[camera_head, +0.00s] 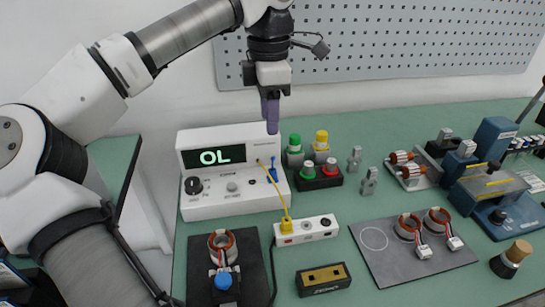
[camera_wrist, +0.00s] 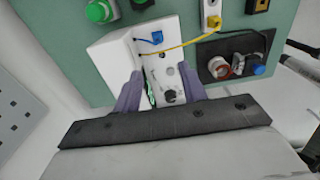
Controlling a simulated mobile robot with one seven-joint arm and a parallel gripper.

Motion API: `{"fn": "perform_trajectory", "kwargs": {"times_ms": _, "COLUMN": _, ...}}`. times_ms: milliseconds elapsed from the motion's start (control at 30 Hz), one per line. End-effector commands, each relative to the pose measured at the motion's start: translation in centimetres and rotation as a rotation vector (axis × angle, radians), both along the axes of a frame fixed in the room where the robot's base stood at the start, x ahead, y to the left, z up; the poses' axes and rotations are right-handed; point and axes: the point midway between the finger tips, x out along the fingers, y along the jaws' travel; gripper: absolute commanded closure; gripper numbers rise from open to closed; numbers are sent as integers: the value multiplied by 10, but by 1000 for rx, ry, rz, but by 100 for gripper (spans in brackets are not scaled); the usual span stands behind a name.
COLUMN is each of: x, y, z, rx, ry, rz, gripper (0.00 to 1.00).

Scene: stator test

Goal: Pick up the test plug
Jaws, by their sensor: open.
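A yellow plug (camera_head: 286,224) stands in a white socket strip (camera_head: 318,229), and a yellow cable runs from it to the white meter (camera_head: 200,195). In the wrist view the yellow plug (camera_wrist: 214,22) is at the top, beyond the fingers. A small blue plug (camera_head: 272,174) is on the meter's front right; it also shows in the wrist view (camera_wrist: 156,38). I cannot tell which one is the test plug. My gripper (camera_head: 271,128) points down above the meter's right end. In the wrist view my gripper (camera_wrist: 160,82) is open and empty, with the meter beyond its fingers.
The meter's display reads OL. Green (camera_head: 295,142) and yellow (camera_head: 321,139) knobs stand right of it. A stator with a blue knob sits on a dark plate (camera_head: 250,280) in front. A grey mat (camera_head: 385,265) holds two coils. A pegboard (camera_head: 400,40) is behind.

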Motion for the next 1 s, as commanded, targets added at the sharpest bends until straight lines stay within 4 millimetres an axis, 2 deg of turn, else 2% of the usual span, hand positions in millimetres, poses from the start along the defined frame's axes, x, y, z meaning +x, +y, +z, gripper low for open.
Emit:
{"fn": "perform_trajectory", "kwargs": {"times_ms": 133, "x": 0, "y": 0, "z": -13, "rx": 0, "ry": 2, "rz": 0, "gripper": 58}}
{"fn": "perform_trajectory", "kwargs": {"times_ms": 400, "x": 0, "y": -1, "z": -65, "rx": -1, "ry": 2, "rz": -2, "gripper": 58}}
{"fn": "perform_trajectory", "kwargs": {"times_ms": 500, "x": 0, "y": -1, "z": -78, "rx": -1, "ry": 2, "rz": 0, "gripper": 58}}
{"fn": "perform_trajectory", "kwargs": {"times_ms": 767, "x": 1, "y": -2, "z": -93, "rx": -1, "ry": 2, "rz": -1, "gripper": 58}}
{"fn": "perform_trajectory", "kwargs": {"times_ms": 1000, "x": 3, "y": -6, "z": -127, "rx": -1, "ry": 2, "rz": -1, "gripper": 58}}
